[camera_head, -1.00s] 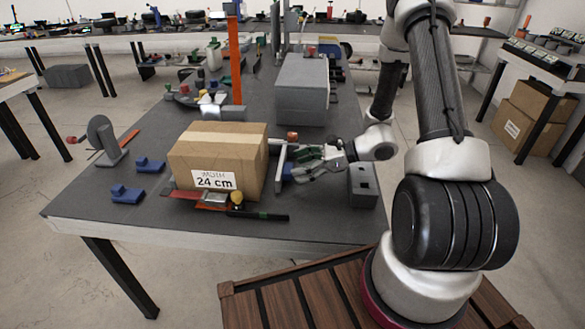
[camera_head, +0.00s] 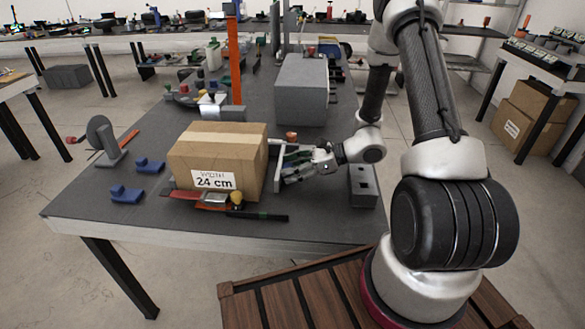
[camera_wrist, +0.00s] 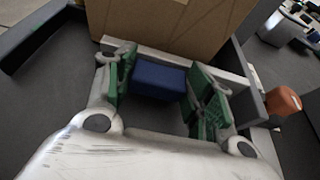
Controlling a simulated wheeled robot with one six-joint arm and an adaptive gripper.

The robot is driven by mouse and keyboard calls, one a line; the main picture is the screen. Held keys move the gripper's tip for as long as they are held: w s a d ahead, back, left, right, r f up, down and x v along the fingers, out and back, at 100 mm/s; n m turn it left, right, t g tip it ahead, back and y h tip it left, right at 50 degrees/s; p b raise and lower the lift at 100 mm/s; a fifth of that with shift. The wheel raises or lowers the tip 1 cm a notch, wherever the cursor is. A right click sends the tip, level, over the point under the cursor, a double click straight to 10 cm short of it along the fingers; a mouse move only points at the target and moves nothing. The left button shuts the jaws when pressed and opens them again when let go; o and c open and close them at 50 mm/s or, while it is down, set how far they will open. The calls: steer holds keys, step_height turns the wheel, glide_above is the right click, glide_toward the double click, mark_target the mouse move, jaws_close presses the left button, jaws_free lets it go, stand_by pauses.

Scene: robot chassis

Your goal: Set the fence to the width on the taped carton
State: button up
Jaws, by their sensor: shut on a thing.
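The taped carton (camera_head: 205,150) stands on the grey table with a "24 cm" label (camera_head: 213,181) on its front; it also fills the top of the wrist view (camera_wrist: 170,22). The fence (camera_head: 273,170) is a light grey upright plate along the carton's right side; its pale top edge shows in the wrist view (camera_wrist: 185,60). I cannot tell whether fence and carton touch. A blue block (camera_wrist: 158,80), apparently the fence's handle, is between my green-padded fingers. My gripper (camera_head: 294,164) is shut on this block, right of the fence; it also shows in the wrist view (camera_wrist: 162,88).
A grey block (camera_head: 362,186) stands right of my gripper. An orange-topped knob (camera_head: 291,137) is just behind the fence. Tools with dark and yellow handles (camera_head: 237,200) lie before the carton. Blue pieces (camera_head: 127,194) lie left. A large grey box (camera_head: 302,88) stands behind.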

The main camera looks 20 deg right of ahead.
mark_target(282, 166)
steer(key=a, duration=0.1)
steer(key=w+a, duration=0.1)
steer(key=a, duration=0.1)
steer(key=shift+w+a, duration=0.25)
steer(key=o, duration=1.5)
steer(key=shift+c, duration=0.2)
steer(key=shift+d, duration=0.1)
steer(key=v, duration=1.2)
steer(key=shift+s, duration=0.1)
